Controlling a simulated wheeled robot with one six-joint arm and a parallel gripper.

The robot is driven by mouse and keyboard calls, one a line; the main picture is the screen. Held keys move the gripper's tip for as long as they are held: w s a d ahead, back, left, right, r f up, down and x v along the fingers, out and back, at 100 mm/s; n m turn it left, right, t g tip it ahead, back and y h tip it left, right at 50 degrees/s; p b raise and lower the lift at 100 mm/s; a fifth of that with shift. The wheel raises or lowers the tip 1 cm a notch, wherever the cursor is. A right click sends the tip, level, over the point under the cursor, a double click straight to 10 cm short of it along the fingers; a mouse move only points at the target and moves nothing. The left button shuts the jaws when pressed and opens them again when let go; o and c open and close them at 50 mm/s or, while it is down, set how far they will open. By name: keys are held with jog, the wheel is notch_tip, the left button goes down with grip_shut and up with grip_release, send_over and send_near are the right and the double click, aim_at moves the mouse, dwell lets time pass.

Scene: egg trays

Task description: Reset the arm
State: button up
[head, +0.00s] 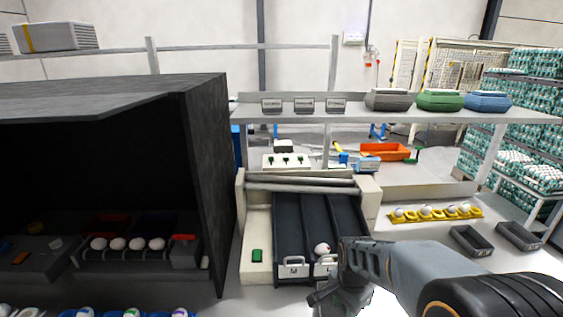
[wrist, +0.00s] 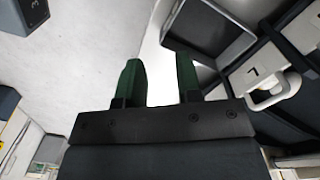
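My arm reaches in from the lower right in the head view, and my gripper (head: 325,299) hangs low in front of the dark lanes, partly cut by the bottom edge. In the wrist view the two green fingers of my gripper (wrist: 158,80) stand apart with nothing between them.
Dark sloping lanes (head: 318,214) hold a whitish egg (head: 322,249) close to my arm. A black cabinet (head: 206,180) with a row of eggs stands left. A yellow egg tray (head: 450,218) and dark bins (head: 470,240) lie right.

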jog(key=s+r+n+t, duration=0.4)
jog(key=s+r+n, duration=0.3)
jog(key=r+n, duration=0.3)
jog(key=shift+s+r+n, duration=0.25)
jog(key=shift+n, duration=0.35)
jog(key=shift+s+r+t, duration=0.15)
jog(key=shift+r+t, duration=0.35)
jog(key=shift+r, duration=0.05)
jog(key=c, duration=0.6)
jog(key=shift+d, duration=0.15)
grip_shut()
